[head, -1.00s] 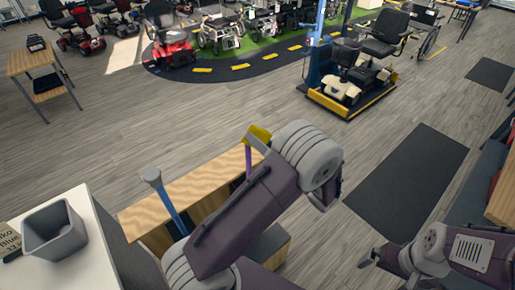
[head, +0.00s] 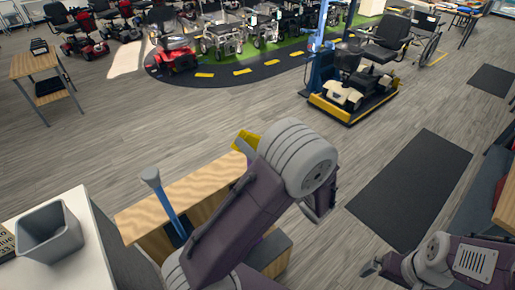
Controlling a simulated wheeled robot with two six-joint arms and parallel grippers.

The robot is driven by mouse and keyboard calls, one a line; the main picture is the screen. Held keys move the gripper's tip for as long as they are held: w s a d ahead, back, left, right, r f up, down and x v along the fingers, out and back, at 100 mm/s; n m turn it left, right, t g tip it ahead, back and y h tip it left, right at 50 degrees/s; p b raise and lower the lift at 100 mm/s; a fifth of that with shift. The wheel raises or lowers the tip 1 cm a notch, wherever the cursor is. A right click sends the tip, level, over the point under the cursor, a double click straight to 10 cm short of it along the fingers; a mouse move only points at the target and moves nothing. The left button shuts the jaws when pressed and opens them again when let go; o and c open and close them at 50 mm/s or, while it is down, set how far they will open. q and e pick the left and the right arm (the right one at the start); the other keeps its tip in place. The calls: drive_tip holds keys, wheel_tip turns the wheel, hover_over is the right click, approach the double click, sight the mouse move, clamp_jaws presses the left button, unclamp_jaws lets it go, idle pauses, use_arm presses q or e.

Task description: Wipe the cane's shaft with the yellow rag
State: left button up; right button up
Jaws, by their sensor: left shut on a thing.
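The yellow rag (head: 246,141) shows at the far end of my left arm, above the wooden stand. My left gripper (head: 244,149) is shut on it; its fingers are mostly hidden behind the wrist. A blue cane (head: 169,205) with a grey top stands upright, slightly tilted, in the stand, left of my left arm and apart from the rag. No other cane shaft shows now; my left arm covers the stand's right part. My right gripper (head: 371,266) is low at the right, away from the stand, and its jaws are unclear.
The wooden stand (head: 152,213) is below my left arm. A white table (head: 85,262) with a grey bin (head: 49,234) is at the lower left. A dark mat (head: 412,185) lies on open floor at right. Scooters (head: 173,52) and a lift platform (head: 345,105) stand farther back.

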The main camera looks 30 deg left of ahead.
use_arm(q)
drive_tip(key=shift+d, duration=0.15)
drive_tip(key=shift+b+v, duration=0.8)
drive_tip(key=shift+v, duration=2.1)
drive_tip(key=v, duration=0.3)
drive_tip(key=shift+b, duration=0.35)
drive_tip(key=shift+b+x, duration=1.1)
drive_tip(key=shift+x, duration=2.25)
